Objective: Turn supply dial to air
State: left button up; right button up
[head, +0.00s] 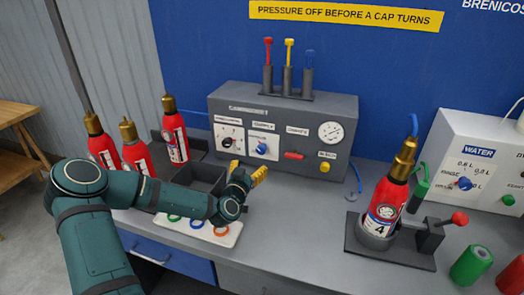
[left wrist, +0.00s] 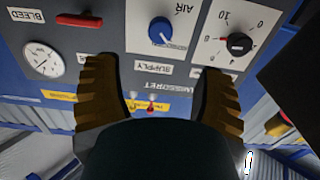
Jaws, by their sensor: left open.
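The supply dial (head: 262,148) is a blue knob on a white plate on the front of the grey control panel (head: 230,105). In the left wrist view, which is upside down, the blue dial (left wrist: 161,30) shows with the word AIR beside it and a SUPPLY label. Its exact pointer setting is too small to tell. My left gripper (head: 248,172) is open and empty, in front of the panel and a little below the dial, apart from it. Its two fingers (left wrist: 153,70) frame the SUPPLY label in the left wrist view. My right gripper is not in view.
A black-and-red selector (head: 229,142) sits left of the dial, a red bleed lever (head: 293,155) and a gauge (head: 330,132) right. A tray with coloured rings (head: 195,233) lies below my forearm. Red extinguishers (head: 174,138) stand left; another (head: 386,205) stands in a holder at right.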

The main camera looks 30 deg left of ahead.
aim_at(260, 150)
pick_arm(q)
jog(key=b+x, duration=0.1)
jog(key=x, duration=1.1)
jog(key=shift+w, duration=0.1)
jog(key=c, duration=1.2)
